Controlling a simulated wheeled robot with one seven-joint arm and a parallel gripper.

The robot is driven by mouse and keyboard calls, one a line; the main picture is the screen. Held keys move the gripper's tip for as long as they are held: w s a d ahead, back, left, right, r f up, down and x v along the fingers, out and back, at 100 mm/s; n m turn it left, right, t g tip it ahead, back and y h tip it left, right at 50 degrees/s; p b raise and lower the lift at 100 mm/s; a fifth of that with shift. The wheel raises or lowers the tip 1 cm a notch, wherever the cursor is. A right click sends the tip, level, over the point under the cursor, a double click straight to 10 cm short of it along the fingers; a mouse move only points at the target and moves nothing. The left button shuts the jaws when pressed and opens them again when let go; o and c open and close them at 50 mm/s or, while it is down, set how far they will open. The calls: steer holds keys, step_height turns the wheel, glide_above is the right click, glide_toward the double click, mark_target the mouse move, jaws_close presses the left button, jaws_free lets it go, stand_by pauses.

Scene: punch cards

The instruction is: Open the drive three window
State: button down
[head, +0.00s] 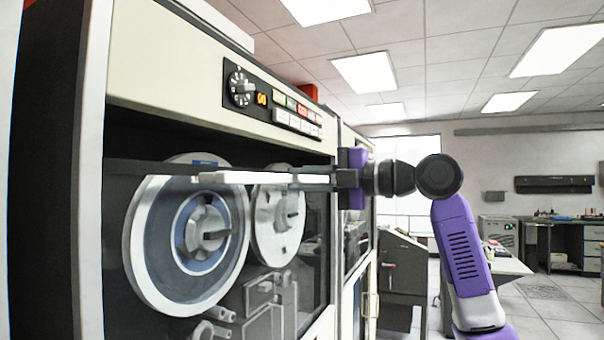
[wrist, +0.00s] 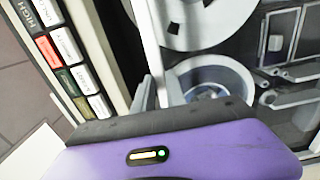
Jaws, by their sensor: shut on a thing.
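The tape drive's window has a pale horizontal bar (head: 225,178) along its top edge, and the bar also shows in the wrist view (wrist: 150,38). In the head view the bar stands across the reels, below the top of the opening, with a dark gap above it. My gripper (head: 305,179) reaches in from the right and is shut on the bar. In the wrist view my gripper's fingers (wrist: 158,92) lie on either side of the bar. The glass is hard to make out.
A large reel (head: 150,245) and a smaller reel (head: 264,228) sit behind the window. A control panel with a knob (head: 240,88) and several coloured buttons (head: 300,112) is above the opening. A desk (head: 510,264) and open floor lie at the right.

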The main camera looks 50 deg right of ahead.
step_height(320, 180, down, 38)
steer(key=b, duration=2.6)
steer(key=shift+f+b, duration=0.2)
steer(key=shift+b, duration=0.1)
steer(key=c, duration=1.4)
jaws_free()
steer(key=shift+o, duration=0.2)
steer(key=v, duration=0.8)
steer(key=shift+r, duration=0.1)
